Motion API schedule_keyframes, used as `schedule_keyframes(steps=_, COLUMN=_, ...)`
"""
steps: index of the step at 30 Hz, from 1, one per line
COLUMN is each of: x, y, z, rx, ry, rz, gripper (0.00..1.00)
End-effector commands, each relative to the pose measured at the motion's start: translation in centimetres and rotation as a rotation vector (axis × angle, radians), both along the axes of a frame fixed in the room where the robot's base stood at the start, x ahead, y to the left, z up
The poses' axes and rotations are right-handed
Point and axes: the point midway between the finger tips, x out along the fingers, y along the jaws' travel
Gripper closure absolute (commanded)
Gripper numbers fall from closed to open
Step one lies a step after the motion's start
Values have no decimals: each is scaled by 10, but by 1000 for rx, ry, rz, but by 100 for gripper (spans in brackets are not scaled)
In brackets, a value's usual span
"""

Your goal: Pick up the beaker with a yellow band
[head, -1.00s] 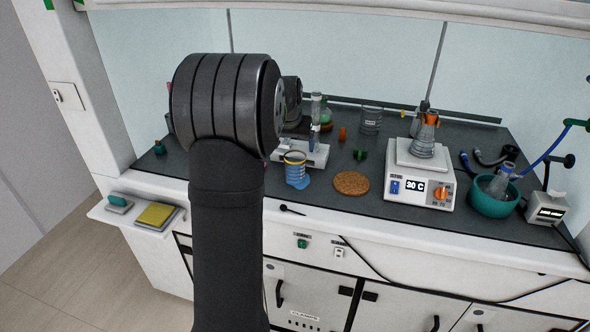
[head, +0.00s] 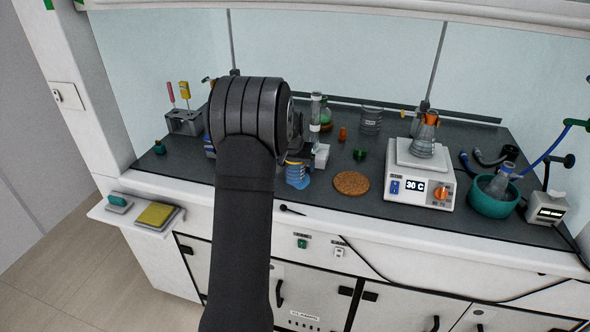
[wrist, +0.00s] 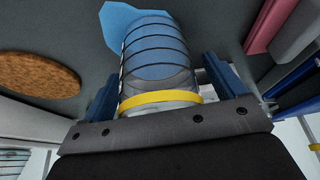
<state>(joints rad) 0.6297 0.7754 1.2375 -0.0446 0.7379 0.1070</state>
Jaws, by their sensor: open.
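The beaker with a yellow band (head: 296,174) stands on the dark worktop over a blue patch (head: 300,184), its upper part partly covered by my arm in the head view. In the wrist view the clear ribbed beaker (wrist: 158,60) sits between the two blue fingers of my gripper (wrist: 157,72), its yellow band close to the gripper body. The fingers are open, one on each side, with a visible gap at least on the right. The gripper is mostly hidden behind my arm in the head view.
A round cork mat (head: 351,183) lies right of the beaker, then a hotplate (head: 420,185) carrying a flask. A graduated cylinder (head: 315,115) stands just behind. A rack (head: 184,122) is at the left. A green stopper (head: 360,154) lies near the mat.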

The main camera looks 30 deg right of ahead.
Motion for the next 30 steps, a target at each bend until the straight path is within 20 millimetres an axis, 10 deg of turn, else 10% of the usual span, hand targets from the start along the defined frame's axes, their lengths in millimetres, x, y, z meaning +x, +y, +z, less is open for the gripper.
schedule_keyframes(steps=4, x=0, y=0, z=1, rx=-1, ry=-1, rz=0, gripper=15)
schedule_keyframes(steps=12, x=0, y=0, z=1, rx=-1, ry=-1, rz=0, gripper=65)
schedule_keyframes(steps=30, x=1, y=0, z=43, rx=-4, ry=-5, rz=0, gripper=65)
